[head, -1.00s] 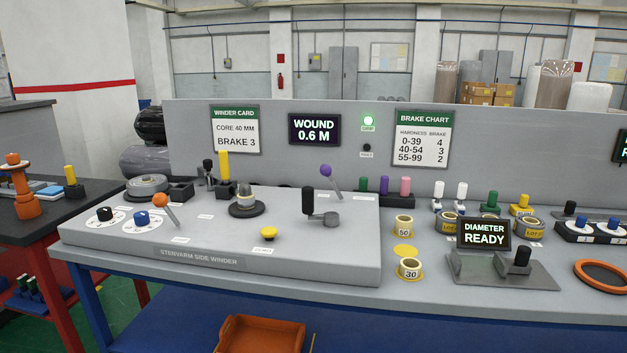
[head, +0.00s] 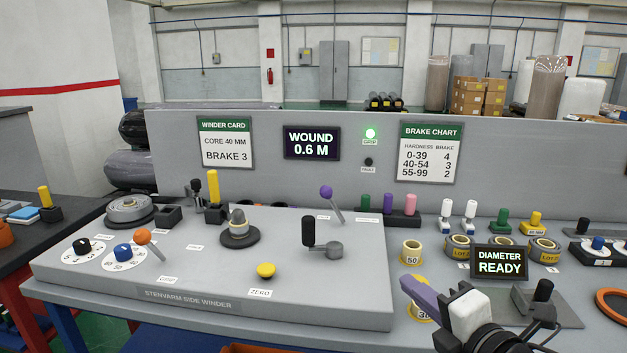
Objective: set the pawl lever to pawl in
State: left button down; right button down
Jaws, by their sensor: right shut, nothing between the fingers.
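Two ball-topped levers stand on the grey winder panel (head: 210,308). The purple-ball lever (head: 326,192) is at the back right and leans left, with a small label on either side of its foot. The orange-ball lever (head: 143,237) is at the front left and also leans left. The labels by the levers are too small to read surely, so I cannot tell which is the pawl lever. My right gripper (head: 405,284) is shut and empty, in front of the panel's right edge and apart from both levers. My left gripper is not in view.
A black upright crank handle (head: 308,232) stands in front of the purple-ball lever. A yellow button (head: 265,270) and a spindle (head: 239,224) are further left. The diameter display (head: 499,262) and tape rolls (head: 412,252) are on the right. A green light (head: 370,133) is lit.

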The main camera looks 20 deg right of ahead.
aim_at(327, 191)
jog(key=i, duration=1.05)
